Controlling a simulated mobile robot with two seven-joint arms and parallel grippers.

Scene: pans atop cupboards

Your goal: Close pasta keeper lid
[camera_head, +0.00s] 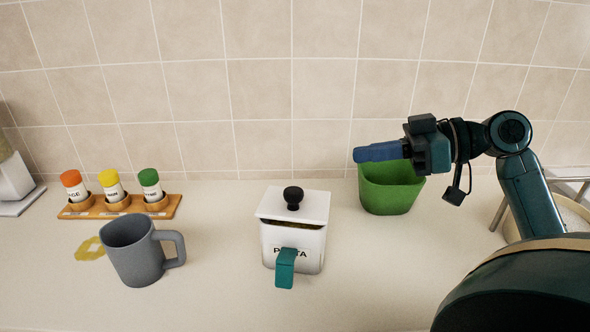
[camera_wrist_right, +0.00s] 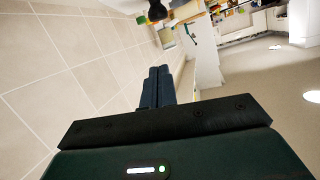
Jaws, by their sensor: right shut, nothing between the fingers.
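The pasta keeper (camera_head: 293,240) is a white box labelled pasta, standing on the counter at the middle of the head view. Its white lid (camera_head: 310,207) with a black knob rests tilted over it, with a dark gap at the front rim. My left gripper is out of view.
A green container (camera_head: 390,190) stands behind and below my right gripper. A grey mug (camera_head: 138,252) stands left of the keeper, beside a yellow ring-like piece (camera_head: 88,249). A wooden spice rack (camera_head: 120,207) with three jars sits at the back left.

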